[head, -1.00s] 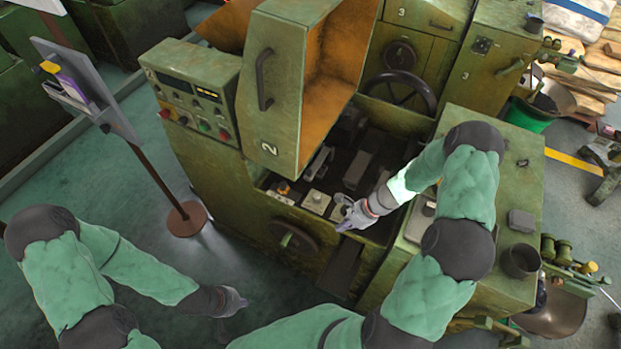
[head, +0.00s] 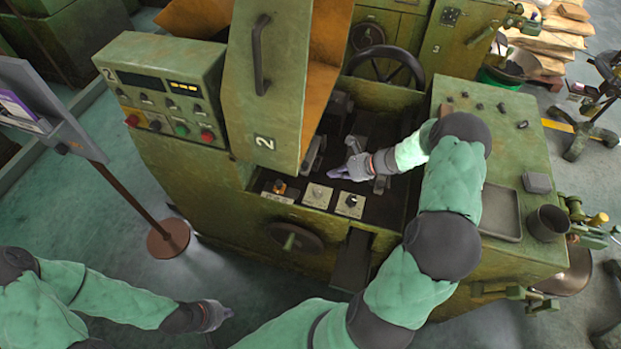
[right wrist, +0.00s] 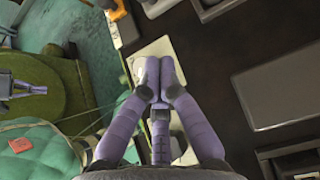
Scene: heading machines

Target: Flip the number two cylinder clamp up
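The green machine marked 2 (head: 180,190) has its cover (head: 270,80) raised over an open bay. In the bay are grey clamp-like parts, one a slanted grey piece (head: 314,153) by the cover; I cannot tell which is the number two cylinder clamp. My right gripper (head: 333,173) is inside the bay, above pale switch plates. In the right wrist view its purple fingers (right wrist: 160,88) are drawn together with nothing seen between them, over a pale plate (right wrist: 152,55). My left gripper (head: 222,313) hangs low at left, away from the machine; its fingers are too small to read.
A control panel (head: 165,100) with buttons stands left of the cover. A handwheel (head: 388,67) is behind the bay and another (head: 294,238) on the front. A sign stand (head: 168,238) is on the left floor. A tray (head: 498,212) and cup (head: 547,223) are at right.

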